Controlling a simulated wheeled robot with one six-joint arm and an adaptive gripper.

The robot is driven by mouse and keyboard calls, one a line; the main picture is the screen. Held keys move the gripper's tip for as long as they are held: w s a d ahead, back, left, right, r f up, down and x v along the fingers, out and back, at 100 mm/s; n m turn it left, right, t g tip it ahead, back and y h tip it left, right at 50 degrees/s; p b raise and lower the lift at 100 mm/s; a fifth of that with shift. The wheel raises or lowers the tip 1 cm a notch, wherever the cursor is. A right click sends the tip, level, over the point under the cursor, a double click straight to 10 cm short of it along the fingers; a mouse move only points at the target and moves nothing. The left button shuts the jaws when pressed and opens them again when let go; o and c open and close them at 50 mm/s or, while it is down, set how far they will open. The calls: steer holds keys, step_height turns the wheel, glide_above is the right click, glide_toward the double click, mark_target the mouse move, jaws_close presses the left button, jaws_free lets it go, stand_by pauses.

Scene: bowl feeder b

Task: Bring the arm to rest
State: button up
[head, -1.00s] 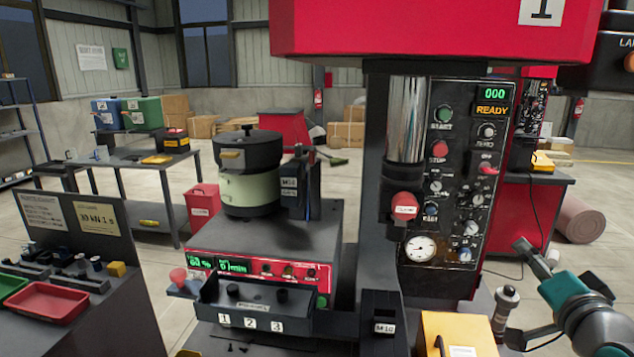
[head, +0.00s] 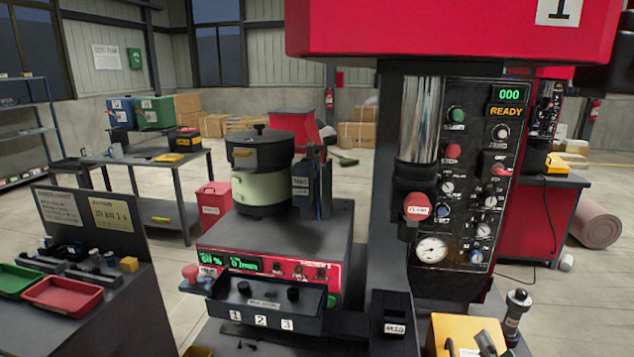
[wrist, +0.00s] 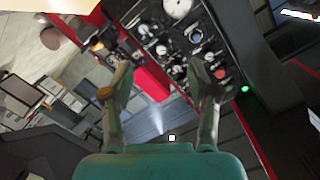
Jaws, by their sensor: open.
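My gripper (wrist: 160,88) shows in the wrist view with its two fingers spread apart. It is open, with nothing between the fingertips. Behind it are the press's dark control panel (wrist: 185,40) with gauges and knobs, and a red edge. My arm and gripper are out of the head view. The head view shows the red press (head: 450,28) with its panel (head: 465,170), whose display reads 000 and READY.
The bowl feeder (head: 262,175) stands on its red-fronted control box (head: 270,265). A small tray numbered 1, 2, 3 (head: 262,320) is in front. A yellow box (head: 465,335) sits at the lower right. A bench with green and red trays (head: 62,293) is at the left.

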steer(key=s+a+f+n+y, duration=0.1)
steer(key=s+a+f+n, duration=0.1)
steer(key=s+a+f, duration=0.4)
steer(key=s+a+f+n+y, duration=0.15)
steer(key=s+a+f, duration=0.25)
steer(key=s+f, duration=0.45)
steer(key=s+a+f+n, duration=0.1)
steer(key=s+a+n, duration=0.2)
steer(key=s, duration=0.7)
steer(key=s+a+f+n+g+y, duration=0.1)
steer(key=s+a+f+n, duration=0.1)
steer(key=s, duration=0.9)
steer(key=shift+s+a+n+g, duration=0.2)
steer(key=shift+a+n+g, duration=0.1)
steer(key=shift+a+n, duration=0.45)
